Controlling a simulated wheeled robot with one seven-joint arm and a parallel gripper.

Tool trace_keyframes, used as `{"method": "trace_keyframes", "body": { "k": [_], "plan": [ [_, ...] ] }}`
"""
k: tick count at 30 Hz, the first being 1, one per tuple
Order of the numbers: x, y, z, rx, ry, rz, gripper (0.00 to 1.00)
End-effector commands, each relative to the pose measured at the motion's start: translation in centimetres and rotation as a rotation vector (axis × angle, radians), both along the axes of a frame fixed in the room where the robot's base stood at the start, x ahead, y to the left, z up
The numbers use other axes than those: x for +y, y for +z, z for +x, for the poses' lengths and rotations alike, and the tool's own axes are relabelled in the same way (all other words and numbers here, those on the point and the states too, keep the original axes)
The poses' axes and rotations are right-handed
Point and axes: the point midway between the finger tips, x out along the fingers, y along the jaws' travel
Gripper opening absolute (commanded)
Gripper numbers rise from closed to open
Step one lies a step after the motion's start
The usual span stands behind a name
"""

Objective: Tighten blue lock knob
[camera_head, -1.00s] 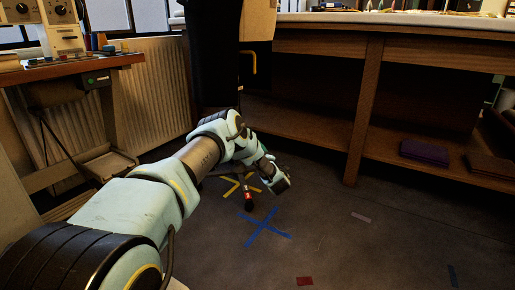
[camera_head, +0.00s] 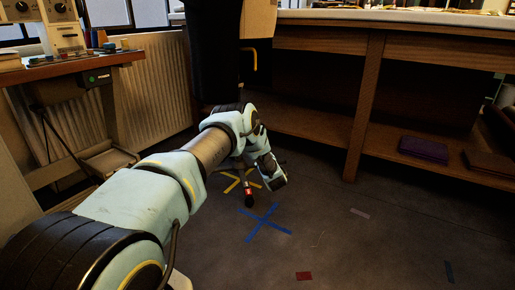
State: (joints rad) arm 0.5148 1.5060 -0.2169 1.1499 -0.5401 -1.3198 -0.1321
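I cannot make out a blue lock knob in this view. A tall black form (camera_head: 215,60) hangs down at the back centre, and my wrist covers its lower part. My arm reaches from the lower left, and my gripper (camera_head: 277,180) points down in front of the black form's lower part. Its fingers are too small and dark to tell open from shut, or whether they touch anything.
A blue tape cross (camera_head: 262,222) and yellow tape (camera_head: 232,186) mark the floor. A wooden worktable (camera_head: 361,105) with a low shelf stands at the right, with a purple folded item (camera_head: 424,149) on it. A side table (camera_head: 75,69) and a radiator (camera_head: 160,85) are at the left. The front-right floor is open.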

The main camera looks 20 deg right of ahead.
Motion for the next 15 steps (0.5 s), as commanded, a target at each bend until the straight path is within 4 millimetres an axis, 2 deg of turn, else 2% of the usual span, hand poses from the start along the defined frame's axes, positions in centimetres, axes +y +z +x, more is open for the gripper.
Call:
{"method": "trace_keyframes", "body": {
  "k": [12, 13, 15],
  "plan": [
    [0.08, -0.25, -0.09, 0.005, 0.001, 0.007, 0.00],
    [0.08, -0.25, -0.09, 0.005, 0.001, 0.007, 0.55],
    [0.08, -0.22, -0.07, 0.004, 0.001, 0.006, 0.63]
  ]
}}
